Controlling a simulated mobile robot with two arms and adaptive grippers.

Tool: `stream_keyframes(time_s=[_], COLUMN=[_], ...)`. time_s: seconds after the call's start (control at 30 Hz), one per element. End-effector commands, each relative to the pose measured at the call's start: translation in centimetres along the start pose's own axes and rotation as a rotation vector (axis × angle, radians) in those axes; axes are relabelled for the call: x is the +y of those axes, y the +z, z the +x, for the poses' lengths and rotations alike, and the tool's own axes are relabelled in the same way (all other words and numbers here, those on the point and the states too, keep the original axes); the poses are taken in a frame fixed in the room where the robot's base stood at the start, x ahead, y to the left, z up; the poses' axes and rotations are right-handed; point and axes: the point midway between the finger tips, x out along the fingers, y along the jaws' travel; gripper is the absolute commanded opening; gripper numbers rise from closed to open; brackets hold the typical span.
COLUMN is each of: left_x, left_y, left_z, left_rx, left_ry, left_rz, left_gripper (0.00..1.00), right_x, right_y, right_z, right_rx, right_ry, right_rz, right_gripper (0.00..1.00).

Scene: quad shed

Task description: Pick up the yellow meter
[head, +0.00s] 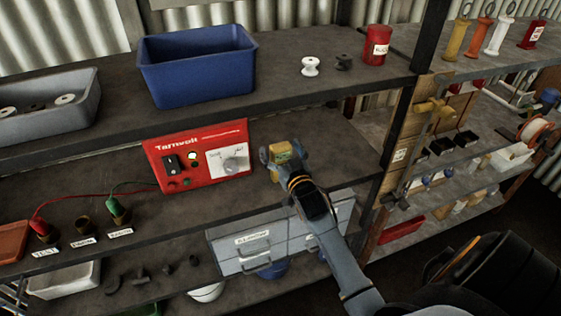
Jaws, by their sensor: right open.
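The small yellow meter (280,152) stands on the middle shelf (320,125), just right of the red Tarmvolt unit. My right gripper (283,156) is at the meter, its arm reaching in from the lower right. Its fingers are open, one on each side of the meter, and they hide part of it. I cannot tell whether the fingers touch it. My left gripper is not in view.
The red Tarmvolt unit (205,158) has red and green leads running left to small labelled pots. Above are a blue bin (197,65), white spool (310,66) and red can (376,45). A dark post (400,120) stands to the right. Grey drawers (265,245) sit below.

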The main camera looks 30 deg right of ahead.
Motion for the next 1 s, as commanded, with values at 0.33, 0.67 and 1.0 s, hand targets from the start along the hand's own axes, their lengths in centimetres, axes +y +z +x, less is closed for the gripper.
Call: stream_keyframes(time_s=[0.33,0.67,1.0], left_x=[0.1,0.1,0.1], left_y=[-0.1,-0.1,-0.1], left_z=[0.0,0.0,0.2], left_rx=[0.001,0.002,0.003], left_ry=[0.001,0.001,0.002], left_rz=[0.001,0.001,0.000], left_gripper=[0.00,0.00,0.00], right_x=[0.0,0.0,0.0], right_y=[0.0,-0.1,-3.3], right_z=[-0.1,0.0,0.0], right_rx=[-0.001,0.000,0.007], right_ry=[0.000,0.000,-0.002], right_rz=[0.000,0.001,0.000], right_gripper=[0.24,0.00,0.00])
